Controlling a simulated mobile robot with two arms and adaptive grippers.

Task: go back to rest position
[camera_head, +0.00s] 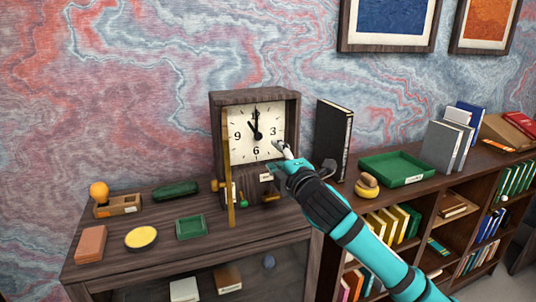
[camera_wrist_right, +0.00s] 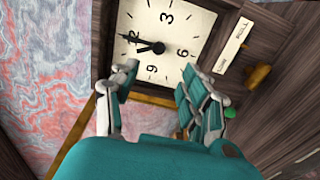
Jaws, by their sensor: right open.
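My right gripper (camera_head: 282,152) is in front of the lower right part of a wooden clock (camera_head: 254,95) with a white face. In the right wrist view the gripper (camera_wrist_right: 160,82) has its two fingers spread apart with nothing between them, and the clock face (camera_wrist_right: 165,35) is just beyond. The clock hands (camera_head: 256,128) point near 11 and 12. A brass-coloured strip (camera_head: 228,170) stands upright along the clock's left front edge. My left gripper is not in view.
A black book (camera_head: 332,135) stands right of the clock. A green tray (camera_head: 396,168) lies on the bookshelf (camera_head: 440,205).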

